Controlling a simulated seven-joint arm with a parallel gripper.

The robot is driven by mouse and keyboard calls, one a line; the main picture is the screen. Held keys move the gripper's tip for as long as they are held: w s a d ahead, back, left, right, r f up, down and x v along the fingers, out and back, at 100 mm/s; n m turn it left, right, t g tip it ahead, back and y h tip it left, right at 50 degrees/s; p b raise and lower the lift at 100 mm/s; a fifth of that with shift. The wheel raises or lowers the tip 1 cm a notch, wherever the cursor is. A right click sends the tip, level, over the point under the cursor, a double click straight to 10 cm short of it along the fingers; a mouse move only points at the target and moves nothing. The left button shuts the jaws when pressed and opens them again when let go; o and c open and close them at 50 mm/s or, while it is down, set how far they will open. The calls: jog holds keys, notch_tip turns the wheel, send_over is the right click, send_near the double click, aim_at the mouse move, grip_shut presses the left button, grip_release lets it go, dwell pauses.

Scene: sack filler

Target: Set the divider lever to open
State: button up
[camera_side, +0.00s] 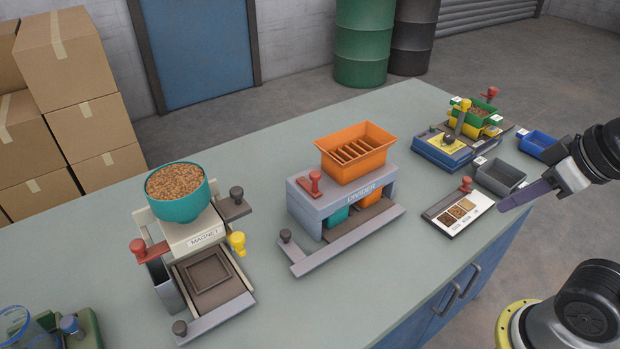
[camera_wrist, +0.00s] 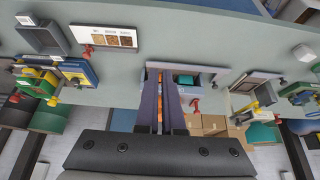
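The grey divider (camera_side: 310,212) stands mid-table, labelled DIVIDER, with an orange slotted hopper (camera_side: 355,150) on top and teal and orange bins below. My gripper (camera_side: 505,206) is at the right, above the table edge, well apart from the divider. In the wrist view its two purple fingers (camera_wrist: 161,84) have a narrow gap with nothing held. They hide part of the divider; a red handle (camera_wrist: 195,104) shows to their right.
The magnet unit (camera_side: 205,240) with a teal bowl of pellets stands left of the divider. A grey knob (camera_side: 285,236) is at the divider's front.

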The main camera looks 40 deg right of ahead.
jog(key=shift+o, duration=2.3)
jog(key=shift+s+f+n, duration=0.15)
jog(key=shift+s+n, duration=0.1)
jog(key=shift+n, duration=0.25)
jog(key=o, duration=0.3)
jog(key=r+n, duration=0.2)
jog(key=r, duration=0.1)
jog(key=shift+w+r, duration=0.2)
jog(key=shift+r, duration=0.05)
jog(key=w+a+r+n+g, duration=0.35)
jog(key=w+r+n, duration=0.65)
jog(key=w+r, duration=0.4)
jog(key=n+g, duration=0.2)
jog(key=n, duration=0.3)
send_over(315, 173)
notch_tip(315, 173, down, 10)
notch_tip(315, 173, down, 13)
jog(key=shift+r, duration=0.15)
